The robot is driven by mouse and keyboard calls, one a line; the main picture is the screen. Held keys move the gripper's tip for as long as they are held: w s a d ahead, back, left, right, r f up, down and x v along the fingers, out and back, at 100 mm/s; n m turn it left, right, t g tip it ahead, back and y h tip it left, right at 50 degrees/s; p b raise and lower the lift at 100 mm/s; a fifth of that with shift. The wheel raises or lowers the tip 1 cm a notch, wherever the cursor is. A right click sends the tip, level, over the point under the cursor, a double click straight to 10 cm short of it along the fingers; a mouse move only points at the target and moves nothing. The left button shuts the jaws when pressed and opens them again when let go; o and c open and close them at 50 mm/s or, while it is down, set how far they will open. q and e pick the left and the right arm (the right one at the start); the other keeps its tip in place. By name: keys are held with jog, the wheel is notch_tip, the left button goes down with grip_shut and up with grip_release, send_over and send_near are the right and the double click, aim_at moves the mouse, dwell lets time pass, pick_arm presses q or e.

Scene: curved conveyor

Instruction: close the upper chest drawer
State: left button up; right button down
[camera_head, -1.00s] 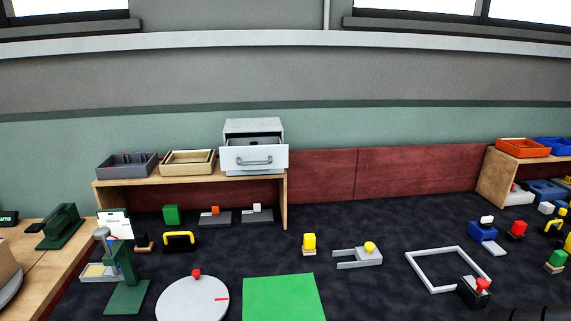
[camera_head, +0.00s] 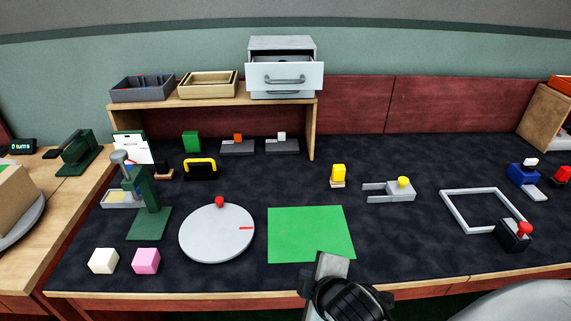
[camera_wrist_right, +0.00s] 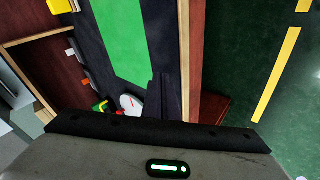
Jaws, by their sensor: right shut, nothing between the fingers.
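The grey chest (camera_head: 283,43) stands on the wooden shelf at the back. Its drawer (camera_head: 285,78) has a pale front with a grey handle and is pulled out, with the dark inside showing above the front. My right gripper (camera_head: 332,264) is at the bottom middle of the head view, over the table's front edge, well short of the chest. It is shut and empty; its dark fingers show in the right wrist view (camera_wrist_right: 158,92). The chest is not clearly seen in the wrist view. My left gripper is not in view.
A grey tray (camera_head: 142,88) and a tan tray (camera_head: 208,84) share the shelf (camera_head: 313,128) left of the chest.

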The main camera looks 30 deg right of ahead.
jog(key=w+d+r+n+t+h, duration=0.2)
jog(key=w+d+r+n, duration=0.15)
jog(key=w+r, duration=0.2)
jog(key=n+t+h, duration=0.6)
jog(key=n+t, duration=0.1)
jog(key=n, duration=1)
send_near(285, 83)
jog(key=shift+g, duration=0.3)
jog(key=x, duration=0.5)
jog(key=shift+a+r+p, duration=0.1)
jog(key=shift+r+p, duration=0.1)
jog(key=shift+p, duration=0.1)
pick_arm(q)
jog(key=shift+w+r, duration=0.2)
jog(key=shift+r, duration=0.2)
pick_arm(e)
jog(key=shift+x, duration=0.75)
